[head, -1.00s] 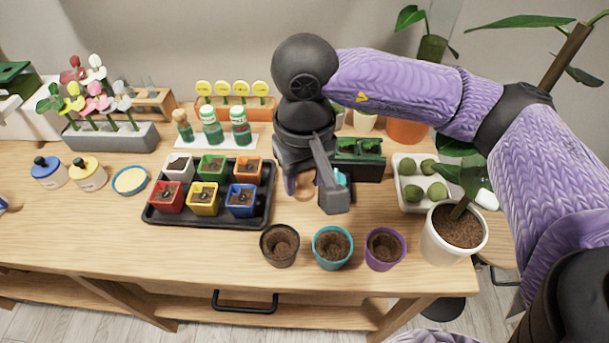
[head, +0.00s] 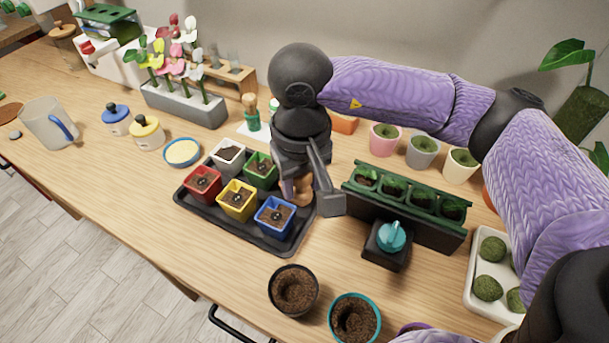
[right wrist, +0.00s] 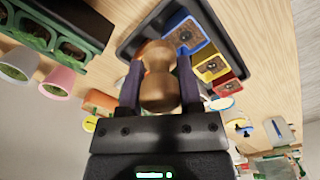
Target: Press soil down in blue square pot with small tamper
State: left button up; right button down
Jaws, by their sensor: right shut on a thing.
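The blue square pot (head: 262,214) holds dark soil and stands at the near right corner of a black tray; it also shows in the right wrist view (right wrist: 175,26). My right gripper (head: 297,190) is shut on a small wooden tamper (right wrist: 158,85) with a narrowed waist. The tamper shows partly below the gripper in the head view, just right of and behind the blue pot, by the tray's right side. I cannot tell its exact height. The orange pot is hidden behind the gripper in the head view. My left gripper is not in view.
The black tray (head: 215,222) also holds red (head: 203,180), yellow (head: 238,203), white and green pots. Round soil pots (head: 293,292) stand at the front edge.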

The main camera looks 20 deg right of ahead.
jog(key=w+a+n+p, duration=0.1)
jog(key=w+a+p, duration=0.2)
jog(key=p, duration=0.3)
jog(key=b, duration=0.3)
send_over(277, 217)
notch_tip(277, 217, down, 5)
jog(key=shift+f, duration=0.1)
jog(key=shift+f+b, duration=0.4)
jog(key=shift+f, duration=0.1)
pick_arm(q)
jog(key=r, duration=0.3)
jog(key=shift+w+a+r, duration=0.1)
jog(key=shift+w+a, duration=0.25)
pick_arm(e)
jog(key=shift+r, duration=0.1)
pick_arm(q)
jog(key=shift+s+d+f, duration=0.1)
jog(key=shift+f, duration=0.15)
pick_arm(e)
jog(key=shift+f, duration=0.25)
pick_arm(q)
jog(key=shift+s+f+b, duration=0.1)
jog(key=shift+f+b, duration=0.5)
jog(key=shift+b, duration=0.15)
pick_arm(e)
jog(key=shift+f, duration=0.45)
jog(key=shift+r, duration=0.1)
